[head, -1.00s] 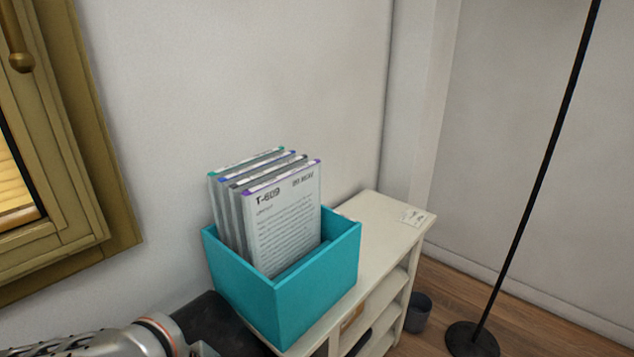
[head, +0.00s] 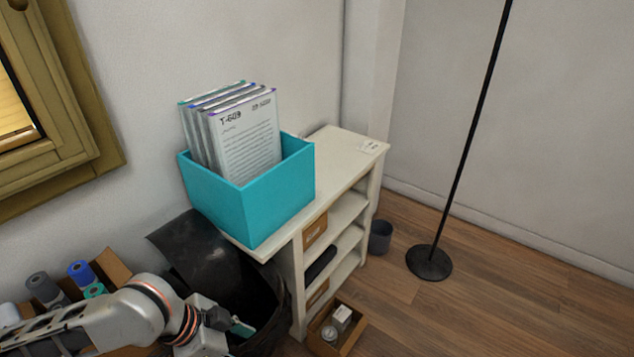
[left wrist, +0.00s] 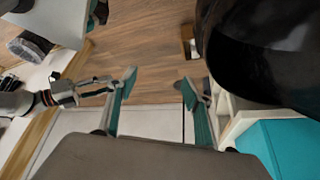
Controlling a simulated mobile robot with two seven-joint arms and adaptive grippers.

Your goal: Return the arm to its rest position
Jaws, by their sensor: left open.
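My left arm enters the head view at the lower left, and its gripper (head: 232,326) is over the black bin, partly hidden by the wrist. In the left wrist view the left gripper (left wrist: 157,84) has its two teal-padded fingers apart with nothing between them. Part of another arm, which looks like my right one, shows at the left of that view. Its gripper (left wrist: 88,88) is small there, and its opening is unclear.
A teal box (head: 250,205) of upright document sleeves (head: 245,140) stands on a white shelf unit (head: 345,160). A black bin (head: 262,300) is beside it. A wooden box (head: 345,340), a grey pot (head: 380,237) and a lamp stand (head: 430,262) are on the floor. Floor is clear at the right.

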